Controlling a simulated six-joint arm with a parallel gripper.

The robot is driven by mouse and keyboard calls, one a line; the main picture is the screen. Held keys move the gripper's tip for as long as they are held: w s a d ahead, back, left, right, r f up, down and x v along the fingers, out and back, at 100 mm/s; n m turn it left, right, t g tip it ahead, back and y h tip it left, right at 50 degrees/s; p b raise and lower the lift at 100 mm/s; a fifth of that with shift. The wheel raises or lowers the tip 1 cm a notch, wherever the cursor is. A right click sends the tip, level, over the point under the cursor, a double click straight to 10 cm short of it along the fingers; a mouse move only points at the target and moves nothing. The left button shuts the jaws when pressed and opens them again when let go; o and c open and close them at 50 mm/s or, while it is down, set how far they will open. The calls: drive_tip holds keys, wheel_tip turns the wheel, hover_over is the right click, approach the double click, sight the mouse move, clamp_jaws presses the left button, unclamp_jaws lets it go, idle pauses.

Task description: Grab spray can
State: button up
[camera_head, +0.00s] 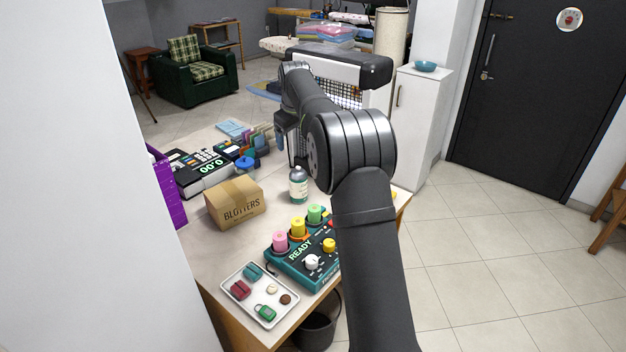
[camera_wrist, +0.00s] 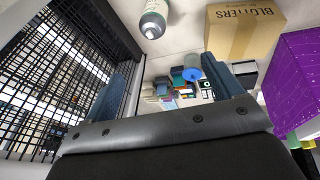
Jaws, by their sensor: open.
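In the wrist view the container (camera_wrist: 153,20) is at the top edge, partly cut off. My gripper (camera_head: 291,150) is behind it in the head view, above the counter and partly hidden by my arm. In the wrist view my gripper (camera_wrist: 170,75) has its two blue-grey fingers apart, with nothing between them. The container is beyond the fingers, not between them.
A cardboard BLOTTERS box (camera_head: 236,203) stands left of the container. A teal button device (camera_head: 300,257) and a white tray of small items (camera_head: 247,300) are in front. A cash register (camera_head: 200,172) is behind left. A black wire grid (camera_wrist: 55,85) rises beside my gripper.

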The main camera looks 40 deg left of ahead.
sight(300, 172)
drive_tip(key=w+a+f+m, duration=0.1)
drive_tip(key=w+f, duration=0.1)
drive_tip(key=f, duration=0.3)
drive_tip(key=w+a+f, duration=0.1)
drive_tip(key=w+f, duration=0.1)
drive_tip(key=f, duration=0.4)
drive_tip(key=w+a+f+m+g+y, duration=0.1)
drive_tip(key=w+f, duration=0.1)
drive_tip(key=f, duration=0.3)
drive_tip(key=shift+w+a+f+m, duration=0.2)
drive_tip(key=shift+a+m, duration=0.1)
drive_tip(key=shift+x, duration=3.15)
drive_tip(key=c, duration=1.2)
drive_tip(key=shift+r, duration=0.15)
